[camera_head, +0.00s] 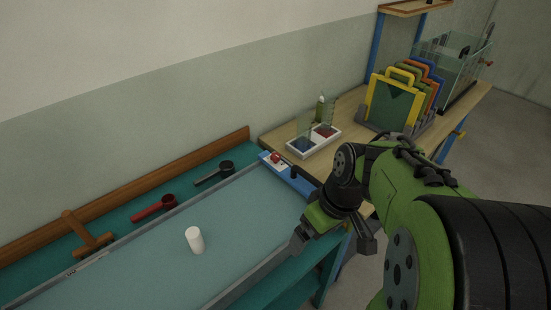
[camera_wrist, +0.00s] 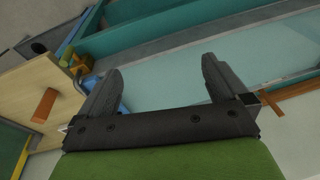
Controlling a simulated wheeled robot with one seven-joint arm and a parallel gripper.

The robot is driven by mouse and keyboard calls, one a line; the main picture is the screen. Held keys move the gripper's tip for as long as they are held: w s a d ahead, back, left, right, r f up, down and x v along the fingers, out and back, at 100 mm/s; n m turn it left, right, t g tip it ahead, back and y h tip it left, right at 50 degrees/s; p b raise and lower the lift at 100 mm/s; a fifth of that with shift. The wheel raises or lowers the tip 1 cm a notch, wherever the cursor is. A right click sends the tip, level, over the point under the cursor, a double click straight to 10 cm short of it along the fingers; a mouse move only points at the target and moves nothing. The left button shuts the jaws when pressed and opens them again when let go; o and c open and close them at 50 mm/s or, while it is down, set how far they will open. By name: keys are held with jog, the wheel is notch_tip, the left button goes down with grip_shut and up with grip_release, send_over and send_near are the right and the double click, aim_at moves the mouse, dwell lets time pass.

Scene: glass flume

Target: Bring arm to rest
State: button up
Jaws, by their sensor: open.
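My green arm reaches in from the right in the head view, bent at the elbow. My gripper (camera_head: 299,240) points down and left beside the near edge of the flume (camera_head: 250,211), close to its right end. In the wrist view my gripper (camera_wrist: 160,85) has its two dark fingers spread wide, with nothing between them. It appears above the flume's near side there, apart from any object. Whether a finger touches the flume rim cannot be told.
A white cylinder (camera_head: 195,239) stands in the flume. A red scoop (camera_head: 154,209), a black scoop (camera_head: 214,174) and a wooden T-shaped tool (camera_head: 86,236) lie behind it. A wooden table (camera_head: 349,109) holds a white tray (camera_head: 314,142) and several coloured boards (camera_head: 400,96).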

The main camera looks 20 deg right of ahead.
jog(key=s+a+r+m+t+h, duration=0.2)
jog(key=s+a+r+t, duration=0.2)
jog(key=s+a+r, duration=0.2)
jog(key=shift+s+r+m, duration=0.35)
jog(key=shift+s+m, duration=0.05)
jog(key=shift+s, duration=0.3)
dwell(6.7)
